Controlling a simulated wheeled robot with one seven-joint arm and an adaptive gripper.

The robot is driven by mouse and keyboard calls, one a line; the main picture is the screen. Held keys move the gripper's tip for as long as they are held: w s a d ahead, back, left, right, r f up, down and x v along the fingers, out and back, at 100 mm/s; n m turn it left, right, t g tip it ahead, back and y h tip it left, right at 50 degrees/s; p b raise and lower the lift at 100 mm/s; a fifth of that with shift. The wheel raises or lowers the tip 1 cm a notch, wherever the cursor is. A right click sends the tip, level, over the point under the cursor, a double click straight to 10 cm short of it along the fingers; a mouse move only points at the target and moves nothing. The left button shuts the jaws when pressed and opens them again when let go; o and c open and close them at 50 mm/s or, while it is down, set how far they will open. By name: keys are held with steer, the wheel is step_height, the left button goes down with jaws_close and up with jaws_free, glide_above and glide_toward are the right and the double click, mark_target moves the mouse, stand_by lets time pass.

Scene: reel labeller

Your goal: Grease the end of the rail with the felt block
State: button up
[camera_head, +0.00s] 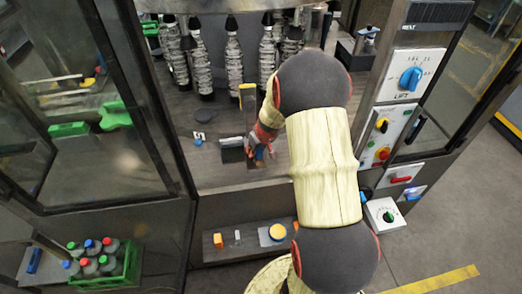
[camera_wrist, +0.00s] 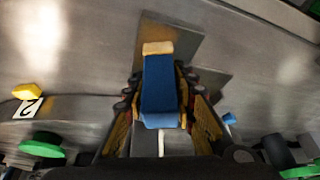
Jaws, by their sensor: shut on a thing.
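My gripper (camera_head: 262,148) is low over the grey deck inside the machine, partly hidden by my arm. In the wrist view my gripper (camera_wrist: 160,100) is shut on a blue block (camera_wrist: 160,82) with a tan felt-like end (camera_wrist: 158,47). The block points away from the wrist, and the fingers lie along its sides. A flat grey-brown metal piece (camera_wrist: 182,40) lies just beyond the felt end; I cannot tell if it is the rail or if the felt touches it. In the head view a yellow-topped upright piece (camera_head: 247,92) stands behind my gripper.
Several ribbed bottle-like columns (camera_head: 234,55) stand at the back of the deck. A control panel with a blue knob (camera_head: 410,79) is at right. Glazed doors flank the opening. A green crate of bottles (camera_head: 112,265) sits lower left.

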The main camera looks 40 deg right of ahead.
steer(key=shift+w+a+r+p, duration=0.15)
steer(key=shift+w+a+p, duration=0.1)
steer(key=shift+w+a, duration=0.6)
steer(key=shift+w+a+r+p, duration=0.2)
steer(key=shift+w+a, duration=0.4)
steer(key=shift+a, duration=0.4)
steer(key=shift+s+d+f+b, duration=0.1)
steer(key=shift+b, duration=0.35)
